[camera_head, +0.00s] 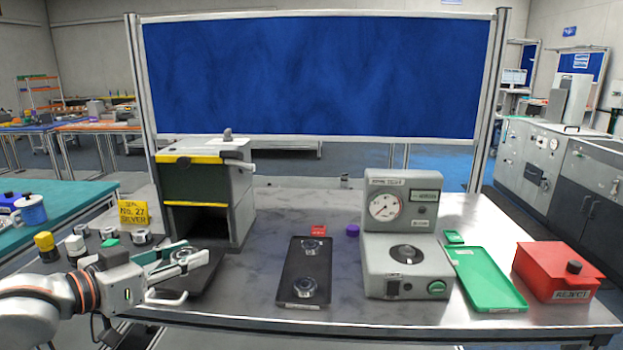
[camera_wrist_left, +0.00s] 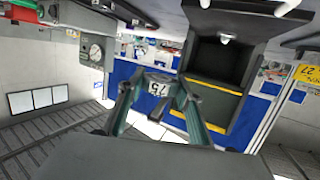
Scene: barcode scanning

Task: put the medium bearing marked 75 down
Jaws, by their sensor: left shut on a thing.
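My left gripper (camera_head: 172,272) is shut on a silver bearing (camera_head: 184,256), held above a dark tray or mat (camera_head: 205,277) at the left of the metal table. In the left wrist view, the bearing marked 75 (camera_wrist_left: 157,88) sits between the two fingers of the left gripper (camera_wrist_left: 158,100). The fingers hide part of the bearing's sides. The gap between the bearing and the dark surface cannot be told exactly. My right gripper is in neither view.
A black tray (camera_head: 305,268) holds two bearings in the middle. A grey gauge machine (camera_head: 385,225), green tray (camera_head: 488,278) and red reject box (camera_head: 556,271) stand to the right. A dark cabinet (camera_head: 207,184) with yellow edges stands behind the gripper. Small parts (camera_head: 109,234) lie left.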

